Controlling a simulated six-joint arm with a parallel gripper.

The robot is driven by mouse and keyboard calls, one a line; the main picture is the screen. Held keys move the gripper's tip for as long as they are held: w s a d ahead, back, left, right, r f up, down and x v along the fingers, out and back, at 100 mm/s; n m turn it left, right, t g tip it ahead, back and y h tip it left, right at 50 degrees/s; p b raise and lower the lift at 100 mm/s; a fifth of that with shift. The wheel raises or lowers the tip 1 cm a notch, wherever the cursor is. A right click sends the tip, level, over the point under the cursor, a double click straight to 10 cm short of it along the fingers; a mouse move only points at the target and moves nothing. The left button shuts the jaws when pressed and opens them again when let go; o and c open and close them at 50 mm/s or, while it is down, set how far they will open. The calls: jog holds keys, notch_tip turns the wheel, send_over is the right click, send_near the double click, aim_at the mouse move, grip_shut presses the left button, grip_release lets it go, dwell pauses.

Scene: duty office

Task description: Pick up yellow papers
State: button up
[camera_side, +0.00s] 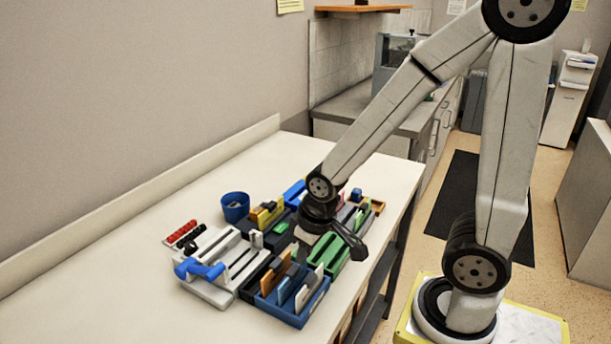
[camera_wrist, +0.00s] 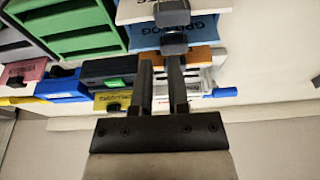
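The yellow papers (camera_side: 262,216) stand in a holder near the back of the cluster on the table in the side view, with a dark clip at the top. In the wrist view a yellow piece with dark lettering (camera_wrist: 126,98) shows just left of my fingers, partly hidden by a black clip. My gripper (camera_wrist: 161,75) has its two dark fingers apart, with no yellow paper between them. In the side view the end of my arm hangs over the cluster, right of the yellow papers, and its fingers are hard to make out.
Blue (camera_side: 291,305), green (camera_side: 330,256) and white holders with clipped papers crowd around the gripper. A blue cup (camera_side: 235,207) and red and black small items (camera_side: 181,232) stand by the left side. The table's left end and back are clear.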

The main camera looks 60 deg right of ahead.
jog(key=o, duration=0.5)
jog(key=w+d+r+m+g, duration=0.1)
jog(key=w+d+m, duration=0.1)
jog(key=w+m, duration=0.25)
jog(key=w+d+r+m, duration=0.2)
jog(key=w+d+m, duration=0.1)
jog(key=w+m, duration=0.15)
jog(key=r+m+g, duration=0.1)
jog(key=r+m, duration=0.1)
jog(key=m, duration=0.6)
send_over(271, 204)
jog(key=shift+s+a+f, duration=0.15)
jog(key=shift+s+a, duration=0.05)
jog(key=shift+s, duration=0.1)
jog(key=shift+w+d+m+g, duration=0.3)
jog(key=shift+d+m, duration=0.15)
jog(key=shift+m, duration=0.05)
jog(key=shift+w+a+f, duration=0.1)
jog(key=shift+f, duration=1.8)
jog(key=shift+a+f, duration=0.1)
jog(key=shift+f, duration=1.75)
grip_shut()
